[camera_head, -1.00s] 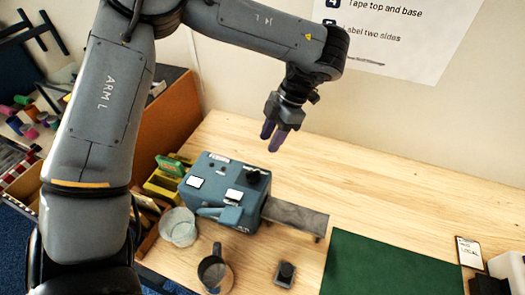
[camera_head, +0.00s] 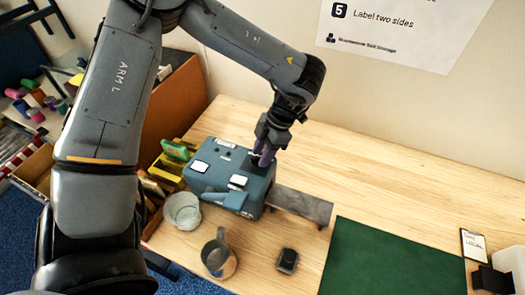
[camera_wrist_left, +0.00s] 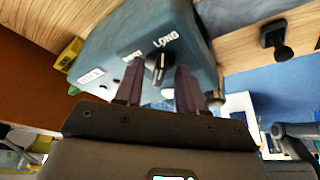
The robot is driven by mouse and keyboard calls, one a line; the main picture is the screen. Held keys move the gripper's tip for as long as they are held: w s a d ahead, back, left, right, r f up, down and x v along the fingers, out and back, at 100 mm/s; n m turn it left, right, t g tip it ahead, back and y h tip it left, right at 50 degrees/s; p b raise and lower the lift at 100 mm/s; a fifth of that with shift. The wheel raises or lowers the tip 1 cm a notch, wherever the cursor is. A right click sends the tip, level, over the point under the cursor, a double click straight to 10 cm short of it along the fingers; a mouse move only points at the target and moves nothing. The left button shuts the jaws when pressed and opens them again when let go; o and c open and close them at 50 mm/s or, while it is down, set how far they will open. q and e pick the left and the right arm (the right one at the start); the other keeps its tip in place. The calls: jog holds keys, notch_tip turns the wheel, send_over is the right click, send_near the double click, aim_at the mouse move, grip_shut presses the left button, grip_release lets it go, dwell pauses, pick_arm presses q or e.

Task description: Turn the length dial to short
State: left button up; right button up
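The length dial (camera_wrist_left: 157,68) is a black knob with a pale pointer line on the blue-grey machine (camera_head: 215,175). In the left wrist view the line points roughly toward the label LONG (camera_wrist_left: 166,40). A smaller white label (camera_wrist_left: 131,55) sits left of it, too blurred to read. My left gripper (camera_head: 264,156) is over the machine's far right top corner. In the wrist view its purple fingers (camera_wrist_left: 160,72) stand apart on either side of the dial, with visible gaps. In the head view the fingers mostly hide the dial. My right gripper is not in view.
A grey metal chute (camera_head: 300,205) extends right from the machine. A metal mug (camera_head: 219,258), a clear round container (camera_head: 183,211) and a small black block (camera_head: 288,260) stand in front. A green mat (camera_head: 390,262) lies right. The wooden table behind is clear.

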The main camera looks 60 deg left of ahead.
pick_arm(q)
grip_shut()
